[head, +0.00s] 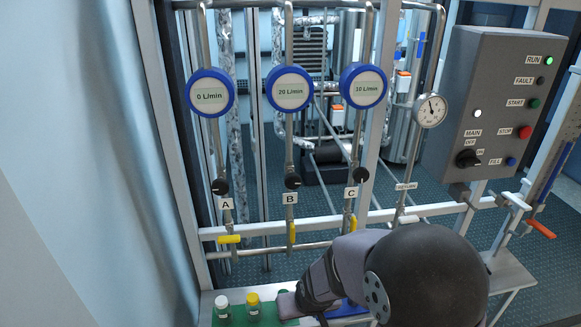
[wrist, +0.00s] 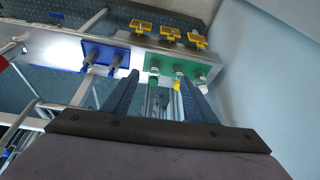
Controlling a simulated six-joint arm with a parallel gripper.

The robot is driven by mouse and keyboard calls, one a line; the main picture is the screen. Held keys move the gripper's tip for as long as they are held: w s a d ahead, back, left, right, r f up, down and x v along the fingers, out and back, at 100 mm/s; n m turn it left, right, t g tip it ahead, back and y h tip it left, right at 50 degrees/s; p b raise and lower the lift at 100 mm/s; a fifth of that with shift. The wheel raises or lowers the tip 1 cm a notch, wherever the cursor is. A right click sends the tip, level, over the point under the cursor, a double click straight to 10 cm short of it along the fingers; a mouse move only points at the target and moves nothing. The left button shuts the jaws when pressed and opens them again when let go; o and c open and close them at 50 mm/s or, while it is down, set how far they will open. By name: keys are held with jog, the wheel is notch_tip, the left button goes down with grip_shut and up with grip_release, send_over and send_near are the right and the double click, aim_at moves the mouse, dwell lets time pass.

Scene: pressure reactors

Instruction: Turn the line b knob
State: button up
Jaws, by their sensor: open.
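The black line B knob (head: 292,181) sits on the middle pipe, below the round blue-rimmed 20 L/min meter (head: 289,88) and above the white B label (head: 290,198). A yellow lever (head: 292,234) further down that pipe stands upright. My gripper (wrist: 160,78) is open in the wrist view, its two dark fingers apart with nothing held between them. It points toward the bench with the bottles, and the B knob cannot be made out in that view. In the head view my arm fills the lower right, and the fingers cannot be made out clearly.
Similar black knobs sit at A (head: 220,187) and C (head: 360,174). A pressure gauge (head: 430,110) and grey control box (head: 495,105) stand to the right. Capped bottles (head: 222,307) stand below, on a green rack (wrist: 208,58) beside a blue rack (wrist: 98,48).

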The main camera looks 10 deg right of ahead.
aim_at(293, 183)
jog(key=w+r+t, duration=0.4)
jog(key=w+r, duration=0.1)
jog(key=w, duration=0.4)
jog(key=w+r+t, duration=0.3)
jog(key=r, duration=0.3)
jog(key=w+d+r+t, duration=0.1)
jog(key=w+r+t, duration=0.2)
jog(key=r, duration=0.4)
jog(key=w+r+t, duration=0.3)
jog(key=r, duration=0.3)
jog(key=shift+d+r+m+t+h, duration=0.15)
jog(key=shift+m+t+h, duration=0.15)
jog(key=shift+t+h, duration=0.1)
jog(key=shift+w, duration=0.2)
jog(key=shift+w+p, duration=1.75)
jog(key=shift+w, duration=1.75)
jog(key=c, duration=1.1)
jog(key=shift+o, duration=0.2)
